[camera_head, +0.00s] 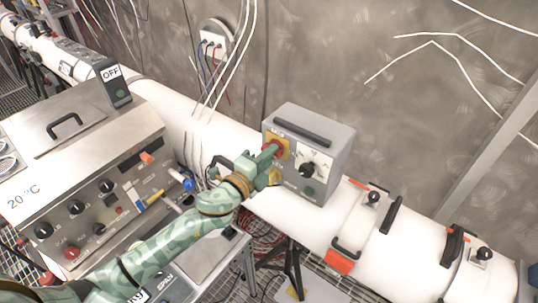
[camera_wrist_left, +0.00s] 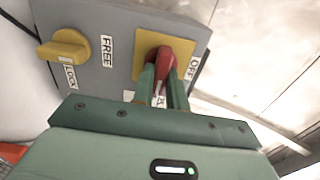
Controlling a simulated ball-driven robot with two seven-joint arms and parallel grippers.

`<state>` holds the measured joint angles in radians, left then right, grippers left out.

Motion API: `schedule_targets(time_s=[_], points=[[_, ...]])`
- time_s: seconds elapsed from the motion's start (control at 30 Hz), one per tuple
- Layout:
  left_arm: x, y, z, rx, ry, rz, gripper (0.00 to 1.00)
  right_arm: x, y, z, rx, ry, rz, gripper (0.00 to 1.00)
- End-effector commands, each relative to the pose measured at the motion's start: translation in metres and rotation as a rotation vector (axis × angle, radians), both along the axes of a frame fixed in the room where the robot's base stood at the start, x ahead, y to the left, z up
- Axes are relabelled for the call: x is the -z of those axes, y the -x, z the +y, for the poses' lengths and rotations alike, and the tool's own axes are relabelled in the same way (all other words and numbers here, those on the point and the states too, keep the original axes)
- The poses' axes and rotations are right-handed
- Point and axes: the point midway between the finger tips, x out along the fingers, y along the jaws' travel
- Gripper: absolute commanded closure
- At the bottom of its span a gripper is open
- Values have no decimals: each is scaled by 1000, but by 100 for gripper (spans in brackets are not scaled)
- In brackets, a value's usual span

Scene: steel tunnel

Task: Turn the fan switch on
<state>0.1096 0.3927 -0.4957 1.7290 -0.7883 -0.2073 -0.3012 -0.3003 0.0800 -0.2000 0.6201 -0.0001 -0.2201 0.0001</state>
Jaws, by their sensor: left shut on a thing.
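A grey control box (camera_head: 335,150) stands on the white pipe. On its front is a red rotary switch (camera_head: 273,147) on a yellow plate (camera_head: 283,143). In the left wrist view the red switch (camera_wrist_left: 160,62) sits on its yellow plate (camera_wrist_left: 145,40), with an OFF label (camera_wrist_left: 192,68) beside it. A second label below is partly hidden by the fingers. My left gripper (camera_head: 264,156) reaches the box front, and its two fingers (camera_wrist_left: 163,86) are closed around the red switch handle. My right gripper is not in view.
A yellow knob (camera_wrist_left: 65,50) with LOCK and FREE labels is close by on the same box. A small unit with an OFF display (camera_head: 111,73) stands beside a steel control cabinet (camera_head: 85,130) at left. Loose white cables hang behind.

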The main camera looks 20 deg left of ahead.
Motion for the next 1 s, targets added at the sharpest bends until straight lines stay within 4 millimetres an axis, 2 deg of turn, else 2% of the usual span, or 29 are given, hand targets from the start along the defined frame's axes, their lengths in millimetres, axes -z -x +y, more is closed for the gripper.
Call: schedule_targets(time_s=[0.07, 0.1, 0.17, 0.43, 0.57, 0.67, 1.0], points=[[1, 0, 0, 1, -4, 1, 100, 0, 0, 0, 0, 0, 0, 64], [1, 0, 0, 1, -3, 1, 80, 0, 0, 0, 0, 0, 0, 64], [1, 0, 0, 1, -3, 1, 64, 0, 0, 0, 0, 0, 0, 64], [1, 1, 0, 0, -1, 1, 64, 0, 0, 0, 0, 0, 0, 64], [2, 9, 3, 0, -2, 2, 64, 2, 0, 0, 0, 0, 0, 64], [3, 25, 9, 0, -2, 2, 64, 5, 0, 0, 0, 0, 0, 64], [6, 112, 40, 1, -2, 5, 64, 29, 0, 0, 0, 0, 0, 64]])
